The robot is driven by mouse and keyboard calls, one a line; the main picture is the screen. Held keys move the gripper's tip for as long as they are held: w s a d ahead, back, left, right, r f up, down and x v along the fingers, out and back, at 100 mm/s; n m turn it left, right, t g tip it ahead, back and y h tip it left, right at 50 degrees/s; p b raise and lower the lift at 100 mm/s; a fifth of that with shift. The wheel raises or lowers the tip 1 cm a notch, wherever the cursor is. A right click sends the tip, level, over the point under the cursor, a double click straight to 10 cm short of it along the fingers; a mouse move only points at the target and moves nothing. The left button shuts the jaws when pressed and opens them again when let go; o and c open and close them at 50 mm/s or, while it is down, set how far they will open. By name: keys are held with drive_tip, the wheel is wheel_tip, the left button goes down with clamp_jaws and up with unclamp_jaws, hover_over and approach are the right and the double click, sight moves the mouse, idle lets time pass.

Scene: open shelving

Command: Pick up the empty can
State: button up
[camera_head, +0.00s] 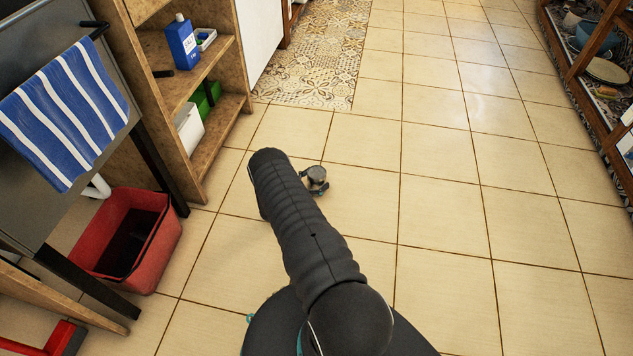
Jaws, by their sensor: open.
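I cannot make out an empty can anywhere in this view. My dark, ribbed arm stretches up through the middle of the picture over the tiled floor. A small grey and teal part, which looks like my wrist, shows just right of the arm's far end. My gripper's fingers are hidden behind the arm, so I see nothing held.
A wooden shelf unit (222,112) at left holds a blue bottle (183,42) and a green box (207,96). A red bin (165,250) stands below a striped towel (62,112). Shelving with dishes (607,70) stands at far right. The tiled floor (440,150) between is clear.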

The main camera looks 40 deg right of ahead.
drive_tip(key=d, duration=0.2)
drive_tip(key=shift+d, duration=0.3)
drive_tip(key=shift+w, duration=0.1)
drive_tip(key=c, duration=1.1)
drive_tip(key=shift+o, duration=0.2)
drive_tip(key=shift+r, duration=0.15)
